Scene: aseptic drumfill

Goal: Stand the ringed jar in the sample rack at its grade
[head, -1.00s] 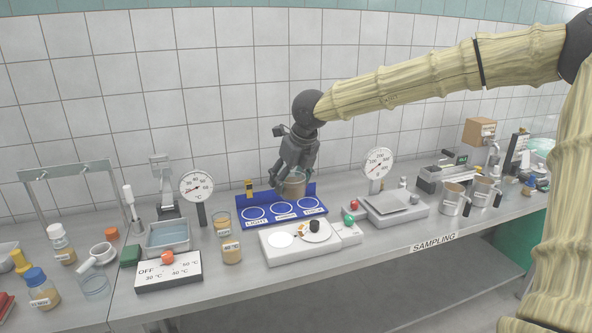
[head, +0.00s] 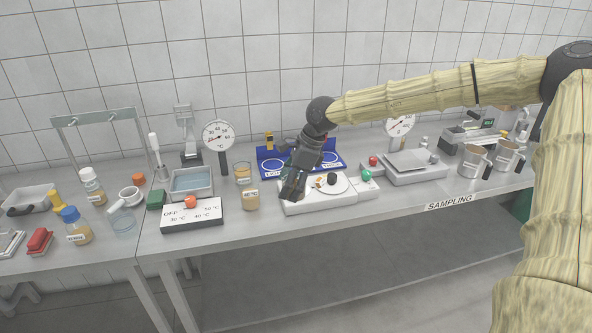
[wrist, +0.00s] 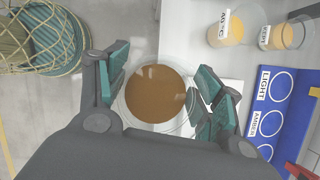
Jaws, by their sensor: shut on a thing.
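My gripper (head: 293,187) is at the front of the bench, in front of the blue sample rack (head: 332,169). In the wrist view my gripper (wrist: 160,95) is shut on a clear jar with brown contents (wrist: 155,93), seen from above. The jar is hidden in the head view, and I cannot make out a ring on it. In the wrist view the rack (wrist: 272,112) is to the right, with white circles; LIGHT and AMBER can be read. In the head view my gripper covers the rack's middle.
A white light plate unit (head: 318,203) with a dish stands in front of the rack. A labelled jar (head: 250,200) and another jar (head: 243,174) stand left of it. A scale (head: 412,165) is to the right. A basket (wrist: 40,40) shows beside the bench in the wrist view.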

